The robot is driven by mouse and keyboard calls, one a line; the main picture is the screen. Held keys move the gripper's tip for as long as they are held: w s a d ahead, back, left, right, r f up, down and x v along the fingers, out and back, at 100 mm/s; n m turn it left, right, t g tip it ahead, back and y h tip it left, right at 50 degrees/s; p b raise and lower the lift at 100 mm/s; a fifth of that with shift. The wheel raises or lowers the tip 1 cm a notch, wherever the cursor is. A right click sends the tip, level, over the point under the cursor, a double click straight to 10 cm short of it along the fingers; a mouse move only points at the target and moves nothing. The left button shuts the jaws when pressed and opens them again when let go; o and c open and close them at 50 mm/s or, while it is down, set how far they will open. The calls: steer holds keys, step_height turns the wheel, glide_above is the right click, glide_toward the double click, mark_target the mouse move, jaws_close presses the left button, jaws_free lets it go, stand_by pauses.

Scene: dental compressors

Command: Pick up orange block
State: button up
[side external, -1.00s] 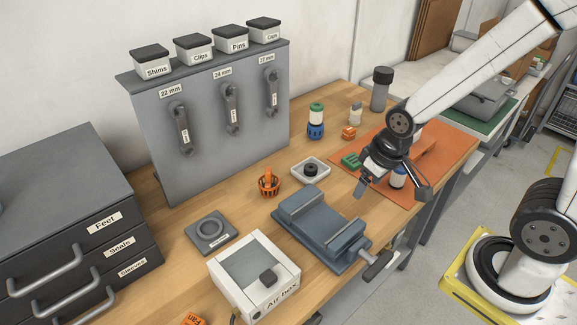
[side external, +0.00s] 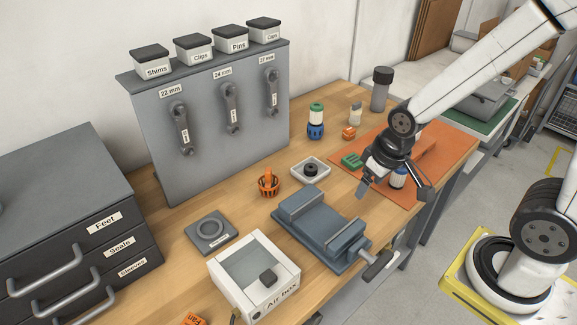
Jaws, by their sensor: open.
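A small orange block (side external: 348,133) lies on the wooden bench, just left of the orange mat (side external: 455,143), in the side external view. My gripper (side external: 393,190) is open and points down over the front left part of the mat. It is nearer the camera than the block and to its right, clear of it. A blue and white bottle (side external: 398,178) shows behind and between the gripper's fingers, partly hidden. I cannot tell whether the fingers touch it.
A green block (side external: 351,160) and a white tray (side external: 311,171) lie near the gripper. A green, white and blue stack (side external: 316,121), a small pale bottle (side external: 355,114) and a dark cylinder (side external: 381,89) stand around the block. A vise (side external: 322,230) sits in front.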

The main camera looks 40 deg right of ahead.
steer(key=shift+o, duration=0.6)
steer(key=shift+w, duration=0.1)
steer(key=t, duration=0.2)
glide_above(350, 129)
steer(key=s, duration=0.3)
steer(key=shift+m, duration=0.3)
steer(key=f, duration=0.7)
steer(key=shift+w+d+f, duration=0.1)
steer(key=shift+w+d, duration=0.05)
steer(key=shift+w, duration=0.05)
steer(key=shift+x, duration=1.3)
steer(key=shift+x, duration=2.6)
